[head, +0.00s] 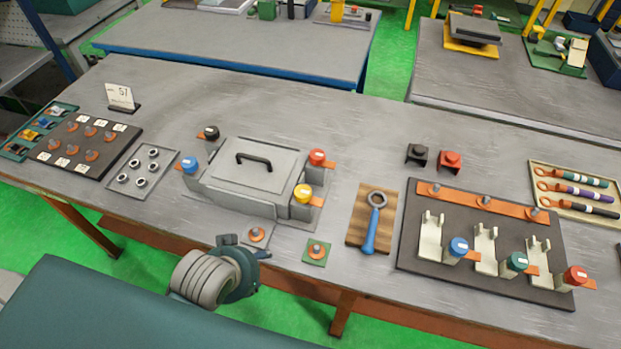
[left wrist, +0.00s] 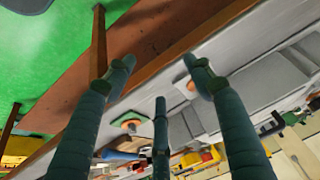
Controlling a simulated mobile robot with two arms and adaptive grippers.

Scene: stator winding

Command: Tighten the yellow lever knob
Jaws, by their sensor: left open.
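The yellow lever knob (head: 303,192) sits on the front right corner post of a grey box (head: 255,168) with a black handle, and an orange tab sticks out beside it. My left gripper (head: 247,250) is at the table's front edge, below and left of the yellow knob and apart from it. Its three fingers are spread and empty in the left wrist view (left wrist: 160,78). I cannot surely pick out the yellow knob in that view. My right gripper is not in view.
Red (head: 317,156), blue (head: 189,163) and black (head: 211,132) knobs stand at the box's other corners. Two small plates with copper discs, one green (head: 317,260), lie near the front edge. A blue-handled ring wrench (head: 371,235) lies on a wooden board to the right.

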